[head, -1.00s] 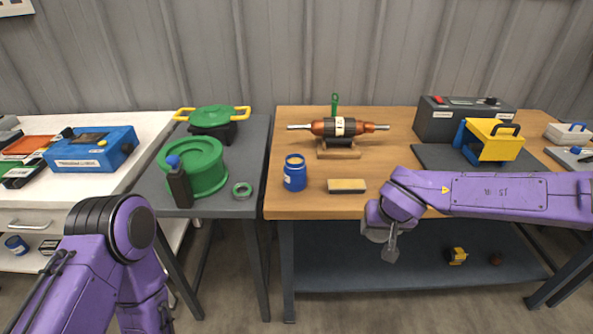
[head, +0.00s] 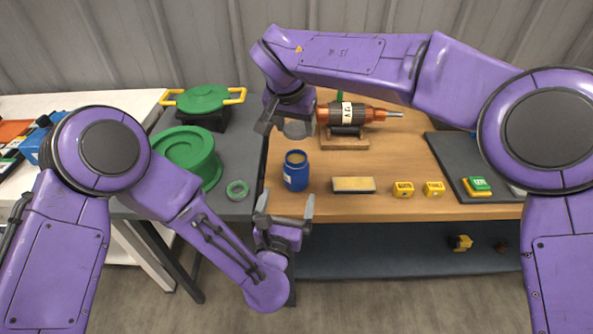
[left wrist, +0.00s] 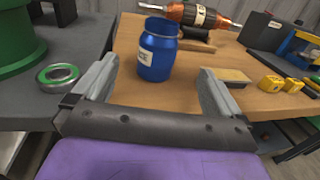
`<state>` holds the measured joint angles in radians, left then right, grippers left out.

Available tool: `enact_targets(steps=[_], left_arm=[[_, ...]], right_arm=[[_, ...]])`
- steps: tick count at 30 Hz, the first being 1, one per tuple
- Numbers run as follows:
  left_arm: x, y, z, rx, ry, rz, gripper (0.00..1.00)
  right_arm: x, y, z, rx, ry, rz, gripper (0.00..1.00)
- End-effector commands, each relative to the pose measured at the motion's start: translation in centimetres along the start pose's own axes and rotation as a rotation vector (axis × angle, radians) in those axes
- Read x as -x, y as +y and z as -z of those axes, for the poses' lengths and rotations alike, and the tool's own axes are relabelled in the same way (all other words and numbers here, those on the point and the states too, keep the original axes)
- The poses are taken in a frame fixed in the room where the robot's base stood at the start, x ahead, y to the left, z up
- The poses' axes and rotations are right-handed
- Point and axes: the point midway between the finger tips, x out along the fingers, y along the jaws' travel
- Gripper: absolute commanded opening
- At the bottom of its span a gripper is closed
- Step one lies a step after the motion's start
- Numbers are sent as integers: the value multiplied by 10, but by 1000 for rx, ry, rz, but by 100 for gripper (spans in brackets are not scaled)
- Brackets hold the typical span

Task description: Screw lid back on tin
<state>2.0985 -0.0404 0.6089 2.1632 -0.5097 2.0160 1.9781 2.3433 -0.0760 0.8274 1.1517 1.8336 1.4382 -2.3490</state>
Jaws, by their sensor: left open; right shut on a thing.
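The blue tin (head: 296,176) stands upright and open on the wooden bench near its left edge; its tan inside shows. It also shows in the left wrist view (left wrist: 157,52), ahead of and between the fingers. My left gripper (head: 286,203) is open and empty, just in front of the tin at the bench's front edge, fingers pointing at it and apart from it. My right gripper (head: 285,115) is shut on a grey round piece, seemingly the lid (head: 298,130), and holds it above and slightly behind the tin. Its fingers partly hide their grip.
A copper rotor on its stand (head: 345,140) is close right of my right gripper. A tan block (head: 353,185) lies right of the tin, with yellow blocks (head: 403,189) beyond. A green ring (head: 237,190) and green drum (head: 188,153) are on the grey table at left.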

Motion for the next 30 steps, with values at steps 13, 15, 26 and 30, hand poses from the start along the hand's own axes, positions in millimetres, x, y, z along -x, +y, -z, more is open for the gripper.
enact_targets(steps=[13,15,26,30], left_arm=[[-50,1,1,-3,0,-4,100],[-64,1,0,-3,0,-3,100],[-116,1,1,-4,2,-1,100],[-120,1,1,-4,3,-1,100]], right_arm=[[0,1,0,0,1,0,35],[0,1,0,0,1,0,35],[0,1,0,0,1,0,35],[0,1,0,0,1,0,35]])
